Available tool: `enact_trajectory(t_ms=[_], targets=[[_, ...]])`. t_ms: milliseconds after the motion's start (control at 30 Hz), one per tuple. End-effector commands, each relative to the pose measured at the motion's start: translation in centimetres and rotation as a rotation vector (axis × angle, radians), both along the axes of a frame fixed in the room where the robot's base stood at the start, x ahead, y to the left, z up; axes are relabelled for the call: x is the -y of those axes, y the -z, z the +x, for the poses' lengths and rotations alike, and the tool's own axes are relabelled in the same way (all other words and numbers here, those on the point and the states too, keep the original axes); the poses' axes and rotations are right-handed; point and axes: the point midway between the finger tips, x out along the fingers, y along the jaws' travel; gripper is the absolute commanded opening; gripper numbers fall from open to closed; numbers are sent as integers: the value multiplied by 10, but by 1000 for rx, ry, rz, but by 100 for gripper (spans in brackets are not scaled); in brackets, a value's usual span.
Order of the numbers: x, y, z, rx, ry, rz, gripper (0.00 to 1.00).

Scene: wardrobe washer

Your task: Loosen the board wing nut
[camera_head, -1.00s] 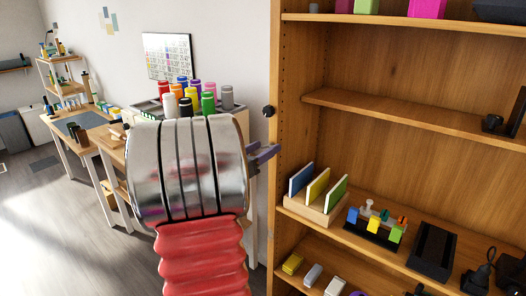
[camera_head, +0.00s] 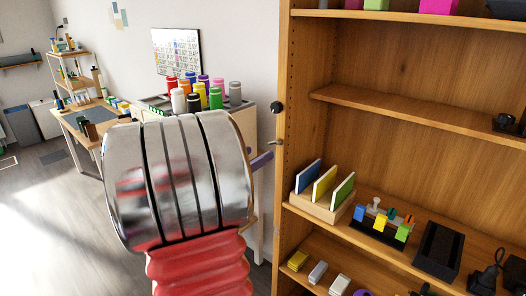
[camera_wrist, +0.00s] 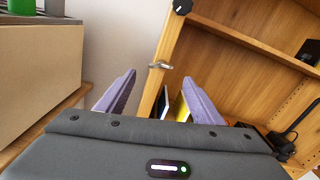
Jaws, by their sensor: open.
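A small metal piece, which looks like the wing nut (camera_head: 276,143), sticks out from the front edge of the wooden cabinet's left side panel, below a round black knob (camera_head: 277,107). In the wrist view the metal piece (camera_wrist: 160,65) lies ahead, between the directions of my two purple fingers. My gripper (camera_wrist: 158,78) is open and empty, one finger on each side of the panel edge in the picture; the fingers look short of the metal piece, apart from it. In the head view only part of a purple finger (camera_head: 262,161) shows; my silver arm link hides the rest.
The cabinet's shelf holds a wooden rack (camera_head: 322,207) with coloured panels, a black block holder (camera_head: 378,234) and a black tray (camera_head: 437,250). A beige cabinet (camera_wrist: 40,80) stands close on the left, with coloured bottles (camera_head: 205,95) on top. A narrow wall gap lies between.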

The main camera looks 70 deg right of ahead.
Motion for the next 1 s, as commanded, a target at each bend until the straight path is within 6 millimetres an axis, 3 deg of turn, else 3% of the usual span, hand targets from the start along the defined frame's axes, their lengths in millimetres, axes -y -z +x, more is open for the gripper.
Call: enact_trajectory(t_ms=[200, 400, 867, 1000], targets=[[-31, 0, 15, 0, -4, 0, 61], [-47, 1, 22, -1, -2, 1, 61], [-51, 0, 23, 6, 0, 1, 61], [-62, 1, 24, 68, 6, 13, 61]])
